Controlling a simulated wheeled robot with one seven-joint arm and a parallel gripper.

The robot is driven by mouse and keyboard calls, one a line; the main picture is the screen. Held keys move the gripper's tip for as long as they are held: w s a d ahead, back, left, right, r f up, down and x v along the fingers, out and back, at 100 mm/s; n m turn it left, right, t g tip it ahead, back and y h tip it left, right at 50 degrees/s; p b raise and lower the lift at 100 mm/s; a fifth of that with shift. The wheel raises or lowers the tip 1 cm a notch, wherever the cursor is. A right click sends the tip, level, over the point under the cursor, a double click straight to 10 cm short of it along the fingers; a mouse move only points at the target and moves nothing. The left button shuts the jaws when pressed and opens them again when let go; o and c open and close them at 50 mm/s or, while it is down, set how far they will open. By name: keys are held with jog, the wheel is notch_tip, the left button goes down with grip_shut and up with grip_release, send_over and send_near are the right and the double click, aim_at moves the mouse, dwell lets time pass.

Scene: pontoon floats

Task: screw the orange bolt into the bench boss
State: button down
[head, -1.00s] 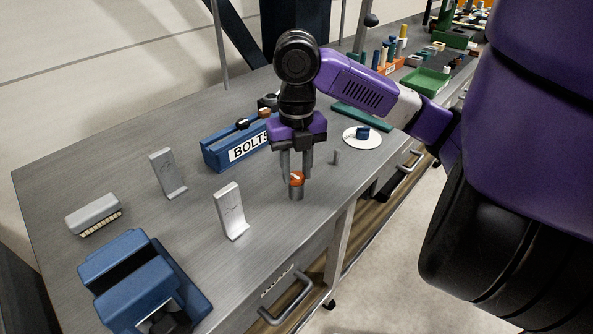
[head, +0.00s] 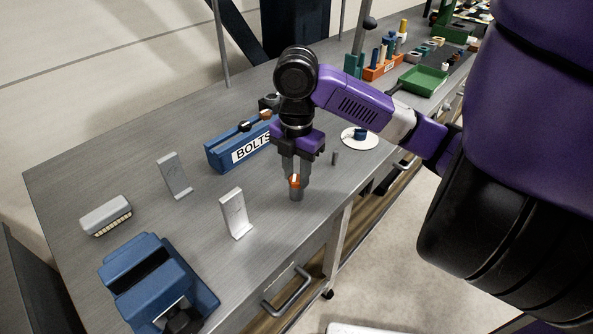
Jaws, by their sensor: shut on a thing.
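The orange bolt (head: 294,182) stands upright at the top of the grey cylindrical bench boss (head: 296,195). Only its orange head shows, with a pale mark on it; how deep its shank sits in the boss is hidden. My gripper (head: 295,179) points straight down over the boss. Its fingers are closed on the sides of the orange head. The boss stands on the grey bench top (head: 270,225) near the front edge.
A blue BOLTS bin (head: 228,155) is behind, left of my gripper. Two metal stands (head: 235,213) and a blue vise (head: 155,280) are to the left.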

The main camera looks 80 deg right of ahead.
aim_at(297, 178)
jog(key=shift+m, duration=0.7)
jog(key=shift+r+m+p, duration=0.2)
jog(key=shift+m+p, duration=0.6)
jog(key=m+p, duration=0.2)
jog(key=m, duration=0.1)
jog(key=c, duration=1.2)
grip_release()
jog(key=shift+f+m, duration=0.25)
jog(key=shift+m, duration=0.05)
jog(key=shift+o, duration=0.2)
jog(key=shift+r, duration=0.1)
notch_tip(297, 178, up, 6)
jog(key=p, duration=0.5)
